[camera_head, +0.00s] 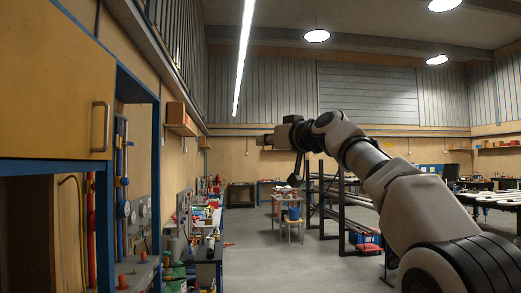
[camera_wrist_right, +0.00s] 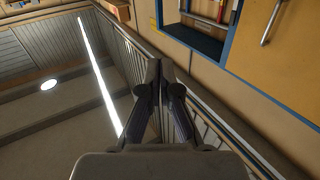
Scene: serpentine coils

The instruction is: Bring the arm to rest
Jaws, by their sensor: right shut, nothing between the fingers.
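My right arm (camera_head: 415,200) comes in from the lower right of the head view, raised and bent. Its right gripper (camera_head: 265,139) is held high, pointing left toward the wall side, in open air. In the wrist view the two dark fingers of the right gripper (camera_wrist_right: 165,75) lie close together, shut with nothing between them. My left gripper is not in view.
A wooden cabinet (camera_head: 50,85) with a metal handle (camera_head: 100,126) stands at the left. A cluttered workbench (camera_head: 207,245) runs along the left wall. A dark rack (camera_head: 342,195) stands behind my arm. The floor (camera_head: 285,265) in the middle is clear.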

